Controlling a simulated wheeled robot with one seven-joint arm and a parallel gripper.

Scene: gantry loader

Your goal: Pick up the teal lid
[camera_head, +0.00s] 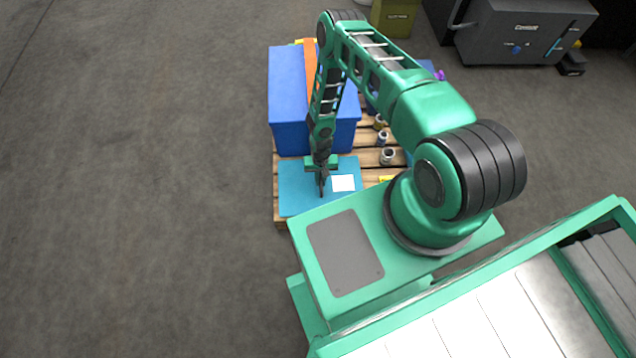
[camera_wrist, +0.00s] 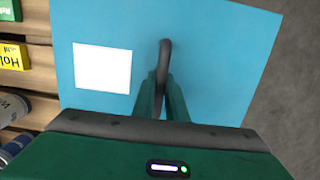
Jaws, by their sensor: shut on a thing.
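The teal lid (camera_head: 300,200) is a flat blue-teal panel with a white square label, low over the near left part of a wooden pallet in the head view. It fills much of the wrist view (camera_wrist: 220,50), where a dark curved handle (camera_wrist: 165,52) stands up from it. My gripper (camera_head: 321,185) points down at the lid. In the wrist view my gripper (camera_wrist: 162,98) has its two green fingers shut on the lid's handle. I cannot tell whether the lid rests on something or hangs free.
A blue box (camera_head: 290,90) stands behind the lid, with an orange item on it. Several small cans (camera_head: 388,157) stand on the pallet (camera_head: 370,172) to the right. A yellow box (camera_wrist: 12,57) and a green box (camera_wrist: 8,10) lie left of the lid. Floor at left is clear.

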